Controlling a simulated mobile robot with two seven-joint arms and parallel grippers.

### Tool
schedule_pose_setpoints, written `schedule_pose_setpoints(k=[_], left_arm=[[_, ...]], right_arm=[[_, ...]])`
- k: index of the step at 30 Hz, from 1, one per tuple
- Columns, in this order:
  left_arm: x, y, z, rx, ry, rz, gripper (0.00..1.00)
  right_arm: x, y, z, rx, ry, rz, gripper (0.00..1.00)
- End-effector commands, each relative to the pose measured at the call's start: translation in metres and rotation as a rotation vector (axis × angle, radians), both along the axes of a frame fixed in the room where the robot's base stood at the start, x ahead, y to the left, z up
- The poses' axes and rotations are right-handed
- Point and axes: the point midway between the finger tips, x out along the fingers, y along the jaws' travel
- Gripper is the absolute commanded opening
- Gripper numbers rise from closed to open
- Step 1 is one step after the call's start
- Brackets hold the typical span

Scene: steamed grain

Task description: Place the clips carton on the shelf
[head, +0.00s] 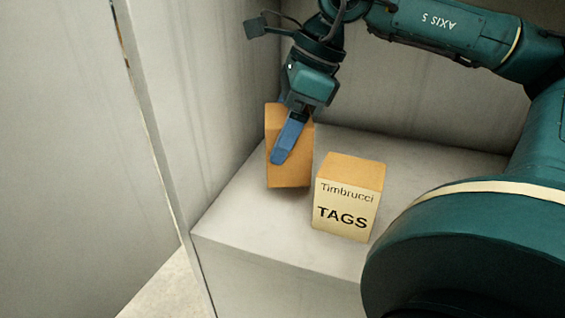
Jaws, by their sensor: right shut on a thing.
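An orange-brown carton (276,177) is at the back left of the pale grey shelf (255,225). Its label is not visible, so I cannot read whether it says clips. My right gripper (286,146) points down over it and is shut on it; a blue finger lies across its near side. The carton's lower edge appears at or just above the shelf surface; I cannot tell if it touches. My left gripper is not in view.
A second carton (345,204), marked "Timbrucci TAGS", stands on the shelf just right of the held one. Grey walls close the left and back. My right arm covers the right side. Bare shelf shows at the front left.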

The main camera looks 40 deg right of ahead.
Motion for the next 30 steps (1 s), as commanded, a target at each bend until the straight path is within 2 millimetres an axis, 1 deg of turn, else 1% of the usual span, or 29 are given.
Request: schedule_pose_setpoints(k=[1, 5, 7, 10, 13, 19, 24, 25, 30], left_arm=[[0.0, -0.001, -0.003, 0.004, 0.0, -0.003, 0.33], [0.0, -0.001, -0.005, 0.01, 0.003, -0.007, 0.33], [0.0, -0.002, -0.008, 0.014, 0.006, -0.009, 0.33], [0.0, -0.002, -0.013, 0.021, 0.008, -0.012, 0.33], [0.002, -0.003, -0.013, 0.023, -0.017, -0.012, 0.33], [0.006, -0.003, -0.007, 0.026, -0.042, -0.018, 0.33], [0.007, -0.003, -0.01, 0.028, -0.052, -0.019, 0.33], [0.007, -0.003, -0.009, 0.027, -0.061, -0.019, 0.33], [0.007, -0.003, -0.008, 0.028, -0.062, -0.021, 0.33]], right_arm=[[0.0, 0.0, -0.007, 0.002, -0.002, 0.0, 0.45], [0.0, 0.0, -0.013, 0.001, -0.002, 0.0, 0.45], [0.0, 0.0, -0.02, 0.001, -0.002, 0.001, 0.45], [0.0, 0.0, -0.035, 0.003, 0.0, 0.0, 0.45], [0.0, 0.0, -0.048, 0.002, -0.001, 0.0, 0.45], [0.0, 0.0, -0.049, 0.0, -0.003, -0.001, 0.45], [0.0, 0.0, -0.053, 0.0, -0.003, -0.001, 0.45], [0.0, 0.0, -0.053, -0.001, -0.001, -0.001, 0.78], [0.0, 0.0, -0.052, -0.001, -0.001, 0.0, 0.92]])
